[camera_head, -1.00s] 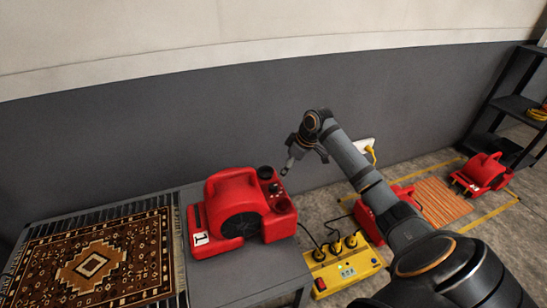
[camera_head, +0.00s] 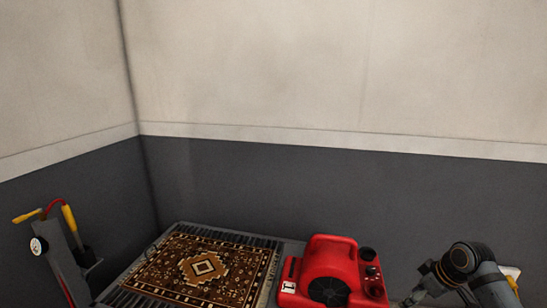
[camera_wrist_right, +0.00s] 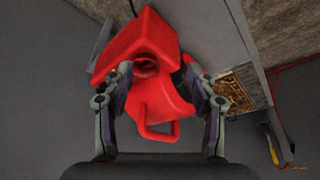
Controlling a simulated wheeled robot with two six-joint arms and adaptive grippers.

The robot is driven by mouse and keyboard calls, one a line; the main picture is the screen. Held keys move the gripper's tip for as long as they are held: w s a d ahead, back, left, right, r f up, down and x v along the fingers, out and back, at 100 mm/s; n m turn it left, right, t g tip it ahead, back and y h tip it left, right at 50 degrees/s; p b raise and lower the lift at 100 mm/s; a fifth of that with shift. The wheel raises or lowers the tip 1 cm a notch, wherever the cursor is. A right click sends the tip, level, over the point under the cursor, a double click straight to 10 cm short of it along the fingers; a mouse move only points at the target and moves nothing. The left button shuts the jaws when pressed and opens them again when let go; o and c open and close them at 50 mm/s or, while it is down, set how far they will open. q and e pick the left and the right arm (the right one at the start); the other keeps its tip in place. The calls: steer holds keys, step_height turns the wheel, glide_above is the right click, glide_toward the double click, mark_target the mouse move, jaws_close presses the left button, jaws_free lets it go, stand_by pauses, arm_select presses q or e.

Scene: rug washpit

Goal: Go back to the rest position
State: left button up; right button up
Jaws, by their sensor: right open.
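My right arm comes in at the lower right of the head view. Its gripper (camera_head: 412,299) is small and partly cut off by the bottom edge there, just right of the red blower (camera_head: 332,272). In the right wrist view, the two fingers of my right gripper (camera_wrist_right: 157,70) are spread apart with nothing held between them. The red blower (camera_wrist_right: 165,105) shows beyond and between the fingers, with its handle toward the camera. My left gripper is in neither view.
A patterned brown rug (camera_head: 205,268) lies on a grey table left of the blower. A cart-like tool with a gauge and yellow-red handles (camera_head: 70,220) stands at far left. The grey and white wall (camera_head: 300,180) runs behind. A white wall box (camera_head: 512,272) is at right.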

steer(key=s+a+f+m+h, duration=0.1)
steer(key=s+a+f, duration=0.9)
steer(key=a, duration=0.1)
steer(key=s+a+r+m+h, duration=0.15)
steer(key=s+a+m, duration=0.25)
steer(key=s, duration=0.8)
step_height(320, 180, down, 22)
steer(key=s+d+g, duration=0.1)
steer(key=d, duration=0.2)
steer(key=s+f+m+g, duration=0.1)
steer(key=s+f, duration=1)
steer(key=f, duration=0.4)
arm_select(q)
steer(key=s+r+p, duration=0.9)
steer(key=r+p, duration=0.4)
steer(key=p, duration=0.6)
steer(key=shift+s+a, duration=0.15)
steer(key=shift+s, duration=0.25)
arm_select(e)
steer(key=s+d+r, duration=0.1)
steer(key=s+r, duration=0.8)
steer(key=r, duration=0.4)
steer(key=shift+s+d+r+g, duration=0.15)
steer(key=shift+s+g, duration=0.1)
steer(key=shift+g, duration=0.05)
